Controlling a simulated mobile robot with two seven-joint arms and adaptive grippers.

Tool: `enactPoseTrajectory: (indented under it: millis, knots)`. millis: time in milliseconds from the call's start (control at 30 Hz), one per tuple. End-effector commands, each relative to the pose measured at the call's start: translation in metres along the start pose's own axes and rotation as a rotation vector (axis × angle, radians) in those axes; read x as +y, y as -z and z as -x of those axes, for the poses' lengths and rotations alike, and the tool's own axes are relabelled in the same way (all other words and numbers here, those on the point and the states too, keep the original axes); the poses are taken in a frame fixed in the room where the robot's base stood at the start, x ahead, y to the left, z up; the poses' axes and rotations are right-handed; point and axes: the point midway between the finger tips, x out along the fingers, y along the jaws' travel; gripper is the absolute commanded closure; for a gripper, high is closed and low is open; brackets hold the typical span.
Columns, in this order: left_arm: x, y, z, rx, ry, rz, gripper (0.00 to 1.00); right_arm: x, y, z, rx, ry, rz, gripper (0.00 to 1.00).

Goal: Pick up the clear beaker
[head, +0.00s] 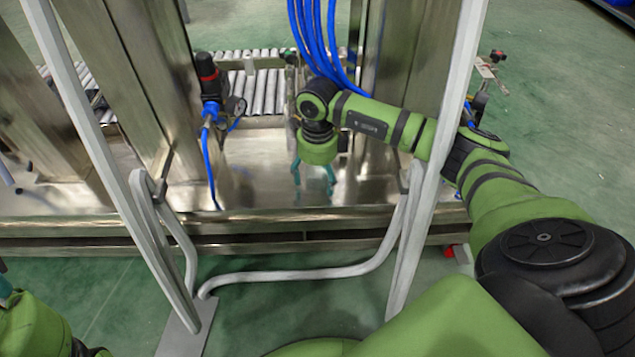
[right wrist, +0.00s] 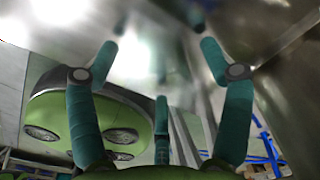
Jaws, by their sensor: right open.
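I cannot make out a clear beaker for certain in either view. A small pale, see-through-looking piece (head: 249,66) shows at the roller conveyor, too small to identify. My right gripper (head: 314,180) points down over the shiny steel surface, in front of the conveyor and to the right of that piece. Its teal fingers are spread, with nothing seen between them. In the right wrist view the same gripper (right wrist: 158,50) is open and empty before blurred, reflective metal.
A steel bench (head: 260,185) spans the middle, with a roller conveyor (head: 265,92) behind. Blue hoses (head: 315,40) hang behind my right wrist. A grey tubular frame (head: 310,272) and steel posts (head: 130,70) flank the workspace.

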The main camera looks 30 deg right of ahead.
Motion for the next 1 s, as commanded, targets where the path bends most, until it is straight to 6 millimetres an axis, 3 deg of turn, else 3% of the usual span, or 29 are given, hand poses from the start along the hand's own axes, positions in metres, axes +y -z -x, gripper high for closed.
enactPoseTrajectory:
  millis: [267, 400, 767, 900, 1000]
  knots:
    - [0.0, 0.0, -0.002, 0.005, -0.002, -0.001, 0.6, 0.0, 0.0, -0.003, -0.001, 0.0, 0.0, 0.2]
    - [0.0, 0.0, -0.002, 0.005, -0.002, 0.0, 0.6, 0.0, 0.0, -0.003, -0.001, 0.0, 0.0, 0.74]
    - [0.0, 0.0, -0.002, 0.005, -0.002, 0.0, 0.6, 0.0, 0.0, -0.002, -0.001, 0.0, 0.0, 0.75]
    - [0.0, 0.002, -0.008, 0.009, -0.001, 0.0, 0.6, -0.001, 0.0, 0.011, -0.002, 0.002, 0.0, 0.75]
    - [-0.001, 0.002, 0.002, -0.045, 0.015, 0.005, 0.6, -0.001, 0.0, 0.031, -0.002, 0.002, 0.0, 0.75]
